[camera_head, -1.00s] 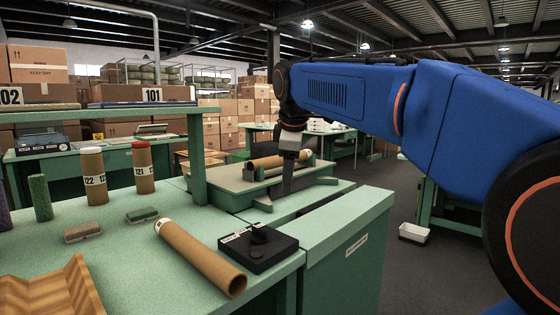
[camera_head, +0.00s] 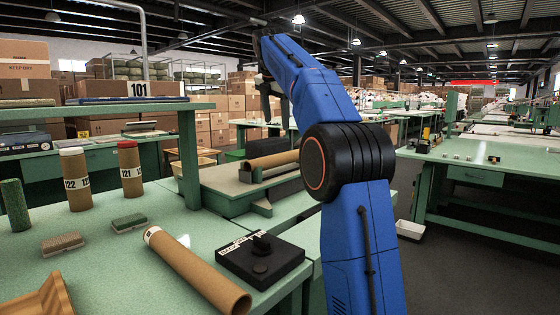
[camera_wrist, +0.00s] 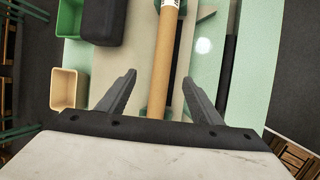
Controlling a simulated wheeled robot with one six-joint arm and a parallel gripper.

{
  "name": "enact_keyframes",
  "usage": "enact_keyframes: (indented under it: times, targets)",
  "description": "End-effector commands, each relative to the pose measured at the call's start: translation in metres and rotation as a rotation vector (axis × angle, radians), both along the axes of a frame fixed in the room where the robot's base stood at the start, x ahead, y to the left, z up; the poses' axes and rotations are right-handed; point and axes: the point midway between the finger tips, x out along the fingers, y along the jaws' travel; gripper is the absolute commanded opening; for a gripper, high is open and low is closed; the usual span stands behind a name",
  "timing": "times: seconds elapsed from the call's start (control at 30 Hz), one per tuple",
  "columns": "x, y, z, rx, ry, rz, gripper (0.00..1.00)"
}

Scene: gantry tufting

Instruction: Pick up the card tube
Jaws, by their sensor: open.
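A brown card tube (camera_head: 272,159) lies in a low cradle on the green bench section behind the near worktop. My arm hides its right end in the head view. In the wrist view a brown tube (camera_wrist: 164,65) with a white label at its top edge runs between my fingers; it looks like the cradled one. My gripper (camera_wrist: 160,88) is open, one finger on each side of it and apart from it. Another brown tube (camera_head: 195,268) with a white band lies on the near worktop. Two upright tubes, white-capped (camera_head: 75,178) and red-capped (camera_head: 130,168), stand at the left.
A black block with a knob (camera_head: 260,262) sits beside the near tube. Two brushes (camera_head: 129,222) and a wooden wavy tray (camera_head: 40,302) are on the worktop. A green post (camera_head: 189,155) and shelf stand close left of the cradle. The wrist view shows a beige bin (camera_wrist: 68,88).

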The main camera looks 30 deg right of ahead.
Motion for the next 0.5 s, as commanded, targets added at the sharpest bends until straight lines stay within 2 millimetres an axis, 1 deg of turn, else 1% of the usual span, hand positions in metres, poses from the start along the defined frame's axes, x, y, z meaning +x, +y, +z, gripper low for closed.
enact_keyframes:
  times: [0.5]
  targets:
    - [0.030, -0.024, -0.079, 0.001, 0.002, 0.000, 0.60]
